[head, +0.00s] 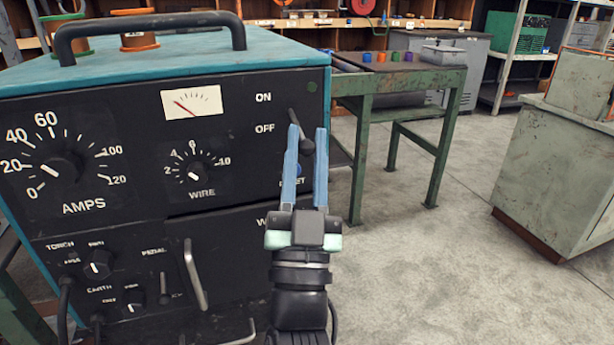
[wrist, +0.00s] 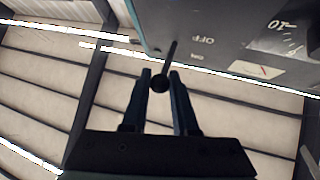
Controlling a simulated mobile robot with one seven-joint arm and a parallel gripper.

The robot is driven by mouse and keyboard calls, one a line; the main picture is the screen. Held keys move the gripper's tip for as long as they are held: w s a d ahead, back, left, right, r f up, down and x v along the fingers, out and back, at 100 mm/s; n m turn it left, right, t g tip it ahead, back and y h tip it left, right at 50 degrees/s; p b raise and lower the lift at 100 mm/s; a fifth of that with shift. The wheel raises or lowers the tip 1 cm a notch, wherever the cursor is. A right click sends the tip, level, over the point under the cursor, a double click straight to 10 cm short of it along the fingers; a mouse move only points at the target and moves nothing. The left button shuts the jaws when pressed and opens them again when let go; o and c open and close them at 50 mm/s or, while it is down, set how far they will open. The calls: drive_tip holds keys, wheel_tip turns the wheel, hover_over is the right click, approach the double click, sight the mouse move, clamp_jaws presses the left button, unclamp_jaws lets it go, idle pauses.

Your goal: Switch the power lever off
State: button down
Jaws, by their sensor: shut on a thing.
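The power lever (head: 306,146) is a dark rod with a round knob on the front right of the welding machine (head: 130,110). It stands right of the white ON and OFF labels, and its knob is about level with or just below OFF. My gripper (head: 307,130) has its two blue fingers on either side of the knob and is shut on it. In the wrist view, the lever's knob (wrist: 159,83) sits between the fingertips of my gripper (wrist: 160,74), with the rod running up to the panel. The exact contact is hard to see.
The machine's top handle (head: 150,22) and lower handle (head: 194,274) stick out. A green workbench (head: 400,90) stands behind on the right. A grey-green cabinet (head: 560,180) is at far right. The floor (head: 430,270) between is clear.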

drive_tip(key=shift+w+f+m+t+h+b, duration=0.15)
drive_tip(key=shift+f+m+t+h+b, duration=0.45)
drive_tip(key=shift+b, duration=0.8)
drive_tip(key=shift+r, duration=0.2)
drive_tip(key=c, duration=0.7)
unclamp_jaws()
drive_tip(key=shift+f, duration=0.1)
drive_tip(key=v, duration=1.3)
drive_tip(key=shift+a, duration=0.1)
